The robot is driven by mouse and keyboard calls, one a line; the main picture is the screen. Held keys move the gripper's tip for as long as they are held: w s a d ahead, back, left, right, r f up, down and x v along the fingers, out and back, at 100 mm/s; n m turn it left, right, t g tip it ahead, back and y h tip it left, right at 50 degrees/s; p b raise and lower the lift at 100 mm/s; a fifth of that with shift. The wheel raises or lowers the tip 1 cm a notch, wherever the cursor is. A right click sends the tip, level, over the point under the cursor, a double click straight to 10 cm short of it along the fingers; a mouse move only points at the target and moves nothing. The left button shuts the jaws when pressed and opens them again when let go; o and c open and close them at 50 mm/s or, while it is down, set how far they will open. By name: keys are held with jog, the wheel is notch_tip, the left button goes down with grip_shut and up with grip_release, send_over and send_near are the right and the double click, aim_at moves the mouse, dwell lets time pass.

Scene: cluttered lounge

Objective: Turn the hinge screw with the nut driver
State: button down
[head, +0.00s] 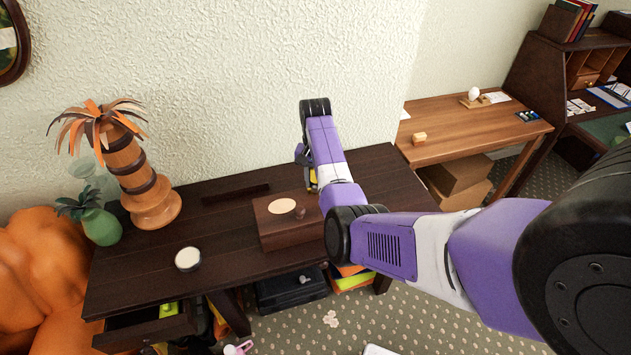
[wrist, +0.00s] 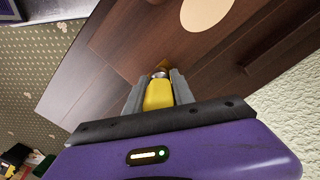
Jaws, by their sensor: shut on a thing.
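A dark wooden box (head: 283,230) with a cream oval on its lid stands on the dark table (head: 225,255). The box also fills much of the wrist view (wrist: 130,40). My gripper (wrist: 160,76) is shut on the yellow handle of the nut driver (wrist: 158,96), which lies between its two grey fingers. The driver's metal end points at the box's edge, by a small brass-coloured patch. I cannot tell whether it touches. The hinge screw cannot be made out. In the head view, my arm hides most of the gripper; only a bit of yellow shows behind the box.
A dark bar (head: 235,194) lies left of the box. The textured wall (head: 230,90) is close behind the table. A lighter desk (head: 460,118) stands at right.

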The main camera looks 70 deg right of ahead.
jog(key=shift+r, duration=2.25)
